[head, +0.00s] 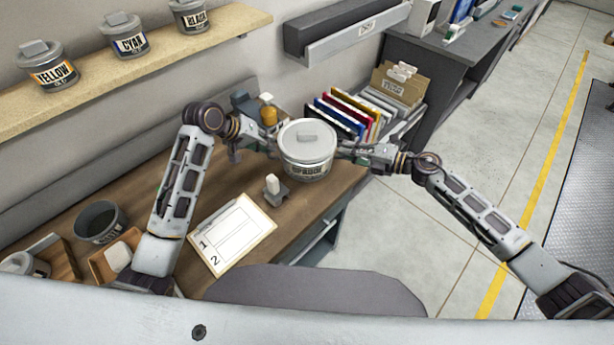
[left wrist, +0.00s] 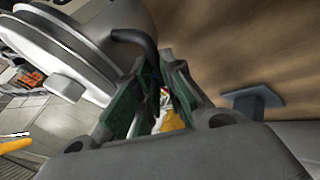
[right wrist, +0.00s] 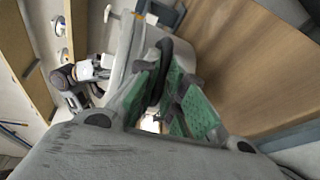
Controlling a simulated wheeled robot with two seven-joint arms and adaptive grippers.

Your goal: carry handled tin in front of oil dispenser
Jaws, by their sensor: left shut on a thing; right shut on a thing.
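The handled tin (head: 307,165) is a pale grey, lidded round tin with a dark label, held between my two grippers over the back right of the desk. My left gripper (head: 273,148) is shut on its left handle, a black loop (left wrist: 135,40) in the left wrist view. My right gripper (head: 347,151) is shut on the other handle; the tin's wall (right wrist: 135,45) shows beside it in the right wrist view. An orange-topped container (head: 268,114) stands behind the tin, partly hidden; it may be the oil dispenser, but I cannot be sure.
A small grey stand with a white block (head: 273,188) and a clipboard (head: 235,237) lie on the desk (head: 215,185). Coloured folders (head: 350,112) stand behind on the right. An open grey pot (head: 100,221) is at the left. Ink tins line the shelf (head: 150,55).

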